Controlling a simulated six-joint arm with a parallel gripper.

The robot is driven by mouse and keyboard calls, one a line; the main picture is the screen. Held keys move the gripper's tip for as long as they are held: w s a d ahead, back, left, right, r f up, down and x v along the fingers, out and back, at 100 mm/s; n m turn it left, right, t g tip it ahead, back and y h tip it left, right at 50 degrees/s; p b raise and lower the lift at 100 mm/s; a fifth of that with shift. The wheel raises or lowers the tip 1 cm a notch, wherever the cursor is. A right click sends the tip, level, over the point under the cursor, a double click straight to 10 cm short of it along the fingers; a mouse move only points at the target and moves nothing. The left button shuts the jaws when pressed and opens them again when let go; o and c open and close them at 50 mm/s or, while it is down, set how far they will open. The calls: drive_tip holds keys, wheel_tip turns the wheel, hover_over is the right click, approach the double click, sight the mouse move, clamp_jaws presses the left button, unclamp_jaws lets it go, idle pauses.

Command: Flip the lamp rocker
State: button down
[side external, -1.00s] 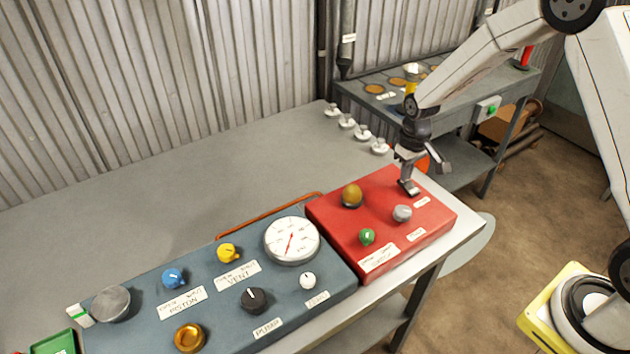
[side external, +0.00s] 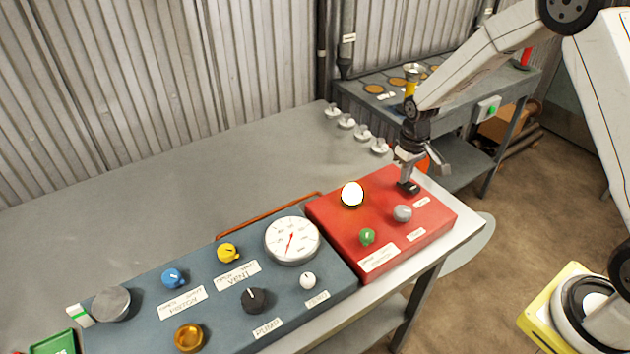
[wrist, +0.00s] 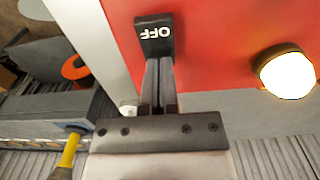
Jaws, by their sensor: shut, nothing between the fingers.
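The lamp rocker (wrist: 153,36) is a black switch on the red box (side external: 333,224); the wrist view shows its "OFF" marking. It also shows in the side view (side external: 408,188) under my fingertips. My gripper (wrist: 159,108) is shut and empty, with its fingertips at the rocker, seeming to touch it. The lamp (side external: 352,194) on the red box is lit bright white; it also glows in the wrist view (wrist: 288,74).
The red box also carries a green knob (side external: 367,237) and a grey knob (side external: 402,213). A blue-grey panel (side external: 215,290) with several knobs and a white gauge (side external: 292,240) stands to its left. The bench behind is mostly clear.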

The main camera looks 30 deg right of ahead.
sight(405, 185)
drive_tip(key=shift+r, duration=3.35)
drive_tip(key=shift+s+a+r, duration=0.25)
drive_tip(key=shift+s+a, duration=0.05)
drive_tip(key=shift+s, duration=0.2)
drive_tip(key=s+a+r+t, duration=0.1)
drive_tip(key=s+a, duration=0.2)
drive_tip(key=s, duration=0.4)
drive_tip(key=s+a+t, duration=0.1)
drive_tip(key=s+a, duration=0.2)
drive_tip(key=s, duration=0.5)
drive_tip(key=shift+s+r+t, duration=0.2)
drive_tip(key=shift+r+t, duration=0.1)
drive_tip(key=shift+r, duration=0.05)
